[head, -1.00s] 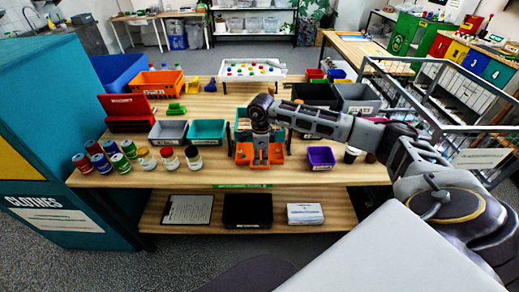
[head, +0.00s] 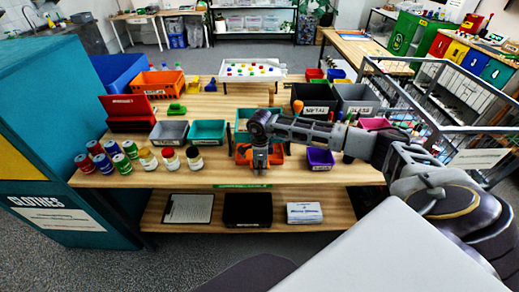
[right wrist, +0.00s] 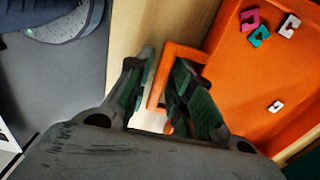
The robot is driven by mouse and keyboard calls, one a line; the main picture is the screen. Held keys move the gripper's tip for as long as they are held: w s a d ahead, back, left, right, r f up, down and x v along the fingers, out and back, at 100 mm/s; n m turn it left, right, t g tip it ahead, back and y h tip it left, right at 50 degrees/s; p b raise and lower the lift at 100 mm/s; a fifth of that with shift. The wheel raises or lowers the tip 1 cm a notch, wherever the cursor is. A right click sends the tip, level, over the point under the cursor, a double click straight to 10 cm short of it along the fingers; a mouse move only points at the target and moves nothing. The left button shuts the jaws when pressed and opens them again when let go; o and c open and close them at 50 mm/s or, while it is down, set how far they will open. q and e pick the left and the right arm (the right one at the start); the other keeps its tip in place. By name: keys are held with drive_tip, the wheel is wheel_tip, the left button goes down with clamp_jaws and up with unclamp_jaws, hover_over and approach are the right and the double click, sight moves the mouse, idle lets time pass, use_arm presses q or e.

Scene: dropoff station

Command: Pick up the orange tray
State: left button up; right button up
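The orange tray (head: 243,158) sits at the front edge of the wooden table's upper level, partly hidden behind my right gripper. In the right wrist view the tray (right wrist: 228,75) shows its flat inside with small magenta, teal and white pieces in it. My right gripper (head: 261,170) points down at the tray's near side. In the right wrist view its fingers (right wrist: 160,80) are close together on either side of the tray's near handle bar, one inside the handle opening, and look shut on it. The tray appears to rest on the table. My left gripper is not in view.
A purple bin (head: 320,158) stands close to the right of the tray. A teal bin (head: 207,131) and a grey bin (head: 168,132) stand to its left, with several cans and jars farther left. Black (head: 314,108) and grey bins stand behind. A metal-railed cart (head: 445,115) is at the right.

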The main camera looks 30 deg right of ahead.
idle(0.3)
clamp_jaws()
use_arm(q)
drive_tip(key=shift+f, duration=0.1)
use_arm(e)
drive_tip(key=shift+r, duration=0.25)
